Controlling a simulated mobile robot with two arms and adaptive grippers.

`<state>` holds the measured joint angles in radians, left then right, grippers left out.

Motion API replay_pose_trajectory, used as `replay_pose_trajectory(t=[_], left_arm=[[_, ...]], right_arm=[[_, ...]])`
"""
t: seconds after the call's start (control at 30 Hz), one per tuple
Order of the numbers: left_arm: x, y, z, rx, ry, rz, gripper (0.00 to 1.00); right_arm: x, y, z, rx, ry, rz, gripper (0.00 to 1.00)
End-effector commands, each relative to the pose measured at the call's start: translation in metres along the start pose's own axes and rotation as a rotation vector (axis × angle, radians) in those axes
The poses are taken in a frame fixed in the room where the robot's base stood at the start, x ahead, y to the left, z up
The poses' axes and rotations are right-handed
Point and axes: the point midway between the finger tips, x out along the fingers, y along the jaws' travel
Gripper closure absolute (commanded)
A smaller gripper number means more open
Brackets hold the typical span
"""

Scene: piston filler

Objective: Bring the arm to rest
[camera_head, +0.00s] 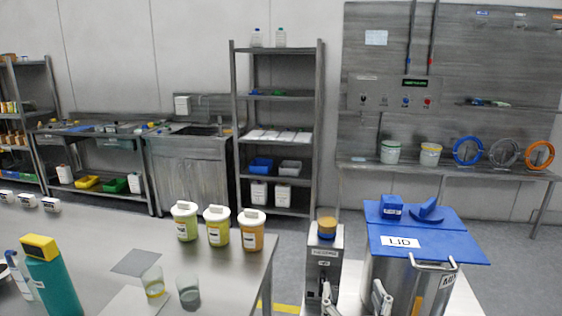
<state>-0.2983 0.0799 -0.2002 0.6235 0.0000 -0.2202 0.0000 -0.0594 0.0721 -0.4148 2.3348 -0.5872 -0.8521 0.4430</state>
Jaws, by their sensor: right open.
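My right gripper (353,291) shows at the bottom edge, right of centre. Its two grey fingers stand apart with nothing seen between them, so it is open and empty. It is in front of the metal vessel (408,278) and the small grey machine block (323,262); I cannot tell whether it touches either. The rest of the right arm is out of frame. My left gripper is not in view.
A blue lid (425,248) marked LID covers the vessel, with blue blocks on it. The steel table (90,235) at left holds lidded jars (219,226), two glasses (188,290) and a teal bottle (52,278). Shelves stand behind, beyond open floor.

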Motion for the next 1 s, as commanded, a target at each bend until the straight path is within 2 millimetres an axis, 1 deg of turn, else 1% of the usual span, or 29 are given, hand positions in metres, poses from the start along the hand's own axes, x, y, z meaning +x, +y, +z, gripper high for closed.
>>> replay_pose_trajectory(t=[0.27, 0.37, 0.47, 0.5, 0.57, 0.6, 0.67, 0.7, 0.77, 0.8, 0.87, 0.9, 0.97, 1.0], left_arm=[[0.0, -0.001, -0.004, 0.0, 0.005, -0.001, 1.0], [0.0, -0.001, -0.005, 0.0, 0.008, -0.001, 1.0], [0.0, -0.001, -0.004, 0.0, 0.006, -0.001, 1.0], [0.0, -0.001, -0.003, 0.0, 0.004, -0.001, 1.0], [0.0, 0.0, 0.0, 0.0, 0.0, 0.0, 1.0], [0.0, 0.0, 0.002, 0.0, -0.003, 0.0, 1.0], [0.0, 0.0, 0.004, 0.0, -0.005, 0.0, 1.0], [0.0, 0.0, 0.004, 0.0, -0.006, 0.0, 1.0], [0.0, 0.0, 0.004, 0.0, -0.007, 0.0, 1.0], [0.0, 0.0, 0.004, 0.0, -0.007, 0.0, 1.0], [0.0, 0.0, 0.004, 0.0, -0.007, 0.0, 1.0], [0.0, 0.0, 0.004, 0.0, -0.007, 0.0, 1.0], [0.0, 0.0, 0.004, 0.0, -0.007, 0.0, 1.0], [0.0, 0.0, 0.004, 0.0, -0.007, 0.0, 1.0]], right_arm=[[-0.018, 0.019, 0.062, -0.013, -0.213, 0.021, 0.26], [-0.031, 0.028, 0.091, -0.021, -0.317, 0.025, 0.26], [-0.049, 0.036, 0.124, -0.031, -0.439, 0.023, 0.26], [-0.059, 0.039, 0.139, -0.037, -0.496, 0.02, 0.26], [-0.076, 0.044, 0.161, -0.046, -0.586, 0.012, 0.26], [-0.089, 0.048, 0.177, -0.052, -0.652, 0.004, 0.26], [-0.112, 0.052, 0.199, -0.063, -0.754, -0.013, 0.26], [-0.129, 0.055, 0.213, -0.069, -0.823, -0.027, 0.26], [-0.153, 0.058, 0.231, -0.08, -0.918, -0.051, 0.26], [-0.169, 0.06, 0.241, -0.086, -0.979, -0.069, 0.26], [-0.194, 0.062, 0.255, -0.095, -1.065, -0.099, 0.26], [-0.21, 0.063, 0.262, -0.101, -1.119, -0.12, 0.26], [-0.234, 0.065, 0.271, -0.109, -1.198, -0.153, 0.26], [-0.234, 0.064, 0.281, -0.112, -1.215, -0.162, 0.26]])
